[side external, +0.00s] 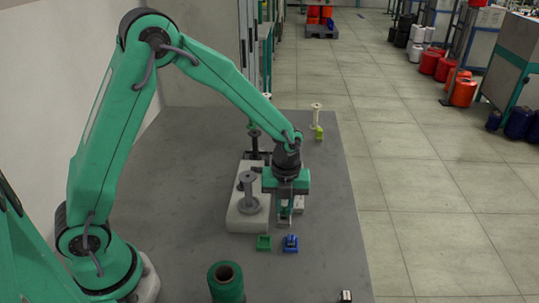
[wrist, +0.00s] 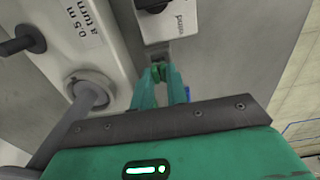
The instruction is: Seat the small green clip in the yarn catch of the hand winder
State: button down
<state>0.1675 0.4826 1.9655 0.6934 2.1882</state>
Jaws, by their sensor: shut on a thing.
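My gripper (side external: 285,222) points down at the right side of the hand winder (side external: 238,217). In the wrist view its two green fingers (wrist: 159,74) are closed around a small green piece, which looks like the green clip (wrist: 158,70). The fingers hide most of it. Just beyond the fingertips is a grey bracket-like part (wrist: 183,50), possibly the yarn catch, below a white box (wrist: 170,24). I cannot tell whether the clip touches it. In the side view the clip is too small to make out.
A green block (side external: 263,242) and a blue one (side external: 291,243) sit in front of the winder. A cream bobbin (side external: 316,115) stands at the back right. The table's right side is mostly clear.

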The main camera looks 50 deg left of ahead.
jog(key=shift+f, duration=0.5)
dwell(0.3)
jog(key=c, duration=1.3)
grip_release()
jog(key=shift+r, duration=0.1)
jog(key=shift+r, duration=3.4)
jog(key=shift+r, duration=0.1)
